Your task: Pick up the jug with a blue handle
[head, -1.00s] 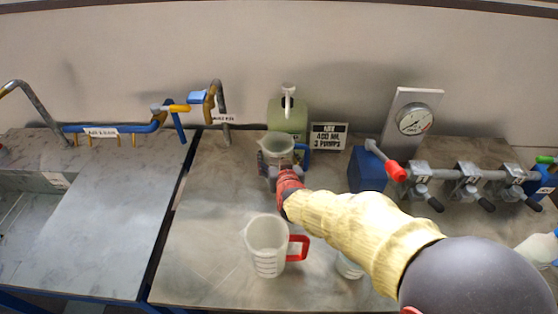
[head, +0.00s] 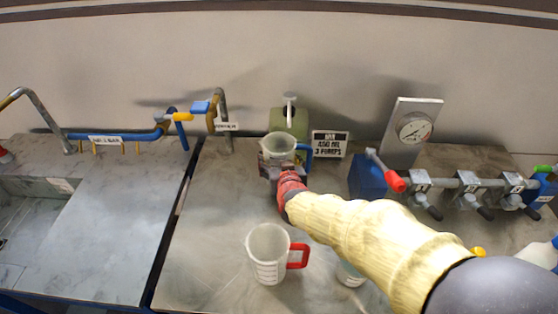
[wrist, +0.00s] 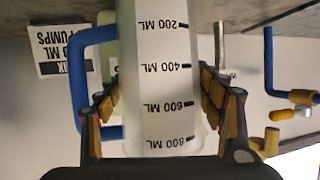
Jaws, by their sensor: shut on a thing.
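The jug with a blue handle (head: 279,143) is a pale translucent vessel at the back of the bench, in front of a green pump container. Its handle (head: 308,151) points right in the head view. In the wrist view the jug (wrist: 155,70) fills the middle, with its printed ML scale upside down and its handle (wrist: 84,85) on the left. My gripper (wrist: 161,95) is shut on the jug's body, one finger on each side. In the head view my gripper (head: 279,170) hides the jug's lower part. Whether its base is clear of the bench is hidden.
A jug with a red handle (head: 268,254) stands nearer the front. A sign (head: 329,144) and a blue block (head: 368,175) are right of the held jug. A gauge panel (head: 412,132) and a valve manifold (head: 465,184) stand further right. A tap (head: 222,115) rises to the left.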

